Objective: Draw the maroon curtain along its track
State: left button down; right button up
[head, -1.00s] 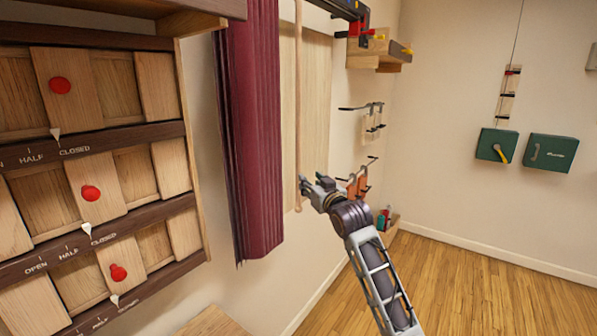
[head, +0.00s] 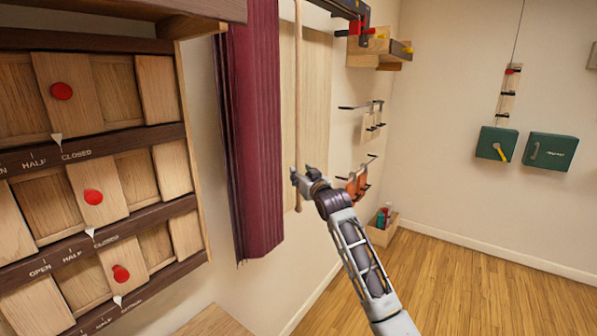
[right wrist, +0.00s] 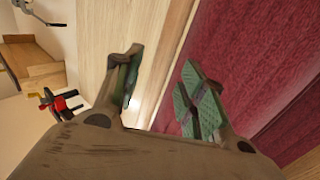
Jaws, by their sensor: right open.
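The maroon curtain (head: 252,130) hangs bunched in vertical folds left of centre in the head view. A thin wooden rod (head: 298,90) hangs straight down just right of it, in front of a pale wood panel (head: 316,110). My right gripper (head: 298,178) is at the lower part of the rod, with its fingers open. In the right wrist view the open fingers (right wrist: 162,82) face the panel and the curtain (right wrist: 240,50). A wood strip shows between them; I cannot tell surely whether it is the rod. My left gripper is out of view.
A wooden cabinet (head: 105,140) with sliding panels and red knobs stands close on the left. Wall racks and hooks (head: 372,120) are right of the curtain. Green boxes (head: 550,148) hang on the far wall. The wooden floor (head: 470,290) at right is clear.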

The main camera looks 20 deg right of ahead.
aim_at(300, 172)
jog(key=shift+w+a+p, duration=0.15)
jog(key=shift+w+p, duration=0.15)
jog(key=shift+w, duration=1.3)
jog(key=shift+c, duration=0.3)
grip_shut()
